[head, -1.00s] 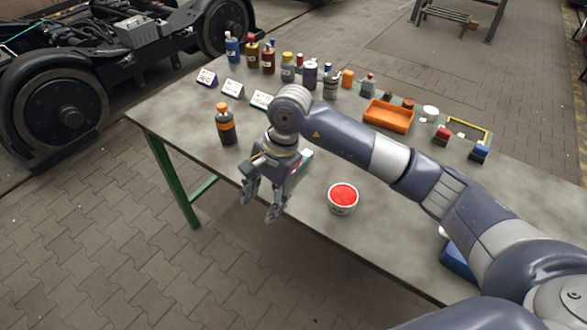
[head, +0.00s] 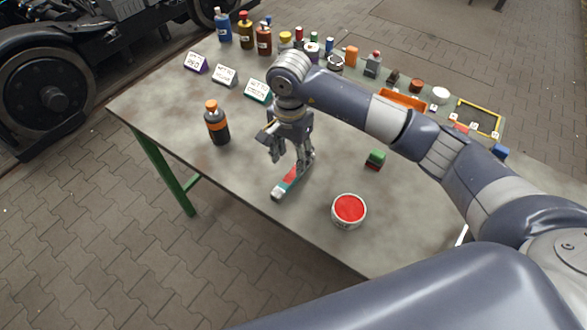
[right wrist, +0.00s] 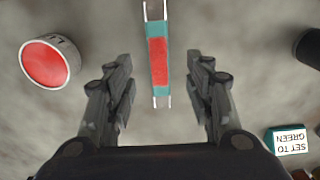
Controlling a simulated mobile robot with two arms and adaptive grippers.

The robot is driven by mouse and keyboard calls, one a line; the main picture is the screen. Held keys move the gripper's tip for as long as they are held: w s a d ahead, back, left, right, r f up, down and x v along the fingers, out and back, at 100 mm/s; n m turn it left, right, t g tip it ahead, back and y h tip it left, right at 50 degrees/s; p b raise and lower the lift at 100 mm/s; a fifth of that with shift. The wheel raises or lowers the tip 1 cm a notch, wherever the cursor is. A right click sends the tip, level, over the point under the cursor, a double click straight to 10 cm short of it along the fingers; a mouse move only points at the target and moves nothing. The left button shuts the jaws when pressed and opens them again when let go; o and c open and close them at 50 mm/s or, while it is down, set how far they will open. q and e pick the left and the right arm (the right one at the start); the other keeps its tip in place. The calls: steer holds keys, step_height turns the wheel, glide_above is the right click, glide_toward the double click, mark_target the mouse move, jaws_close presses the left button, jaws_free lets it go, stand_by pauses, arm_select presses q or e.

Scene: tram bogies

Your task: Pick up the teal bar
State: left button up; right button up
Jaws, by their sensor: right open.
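The teal bar (head: 281,189) lies on the table near its front edge. It has a red middle part and pale ends. In the right wrist view the teal bar (right wrist: 155,30) runs lengthwise between the fingers, its far end cut off by the top edge. My right gripper (head: 291,162) is open and points down over the bar, one finger to each side. The right wrist view shows the open fingers (right wrist: 159,78) with clear gaps to the bar; nothing is held. I cannot tell the exact height above it. My left gripper is not in view.
A pot with red contents (head: 348,209) stands right of the bar. A dark bottle with an orange band (head: 217,125) stands to its left. A green-and-red block (head: 375,159) lies further right. Sign cards (head: 224,76), several bottles (head: 264,40) and an orange tray (head: 400,99) are further back.

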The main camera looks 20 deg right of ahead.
mark_target(292, 175)
steer(key=shift+s+f, duration=0.25)
steer(key=shift+f, duration=0.5)
steer(key=shift+f+p, duration=0.3)
steer(key=shift+p, duration=0.05)
step_height(292, 175, down, 4)
steer(key=shift+w+d+f+p, duration=0.1)
steer(key=shift+w+d+p, duration=0.05)
steer(key=shift+p, duration=0.95)
steer(key=shift+f, duration=0.45)
steer(key=shift+w, duration=0.1)
steer(key=shift+c, duration=0.3)
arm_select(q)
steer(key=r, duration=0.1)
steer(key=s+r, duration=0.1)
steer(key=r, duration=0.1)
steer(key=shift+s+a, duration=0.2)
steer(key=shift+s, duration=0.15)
arm_select(e)
jaws_close()
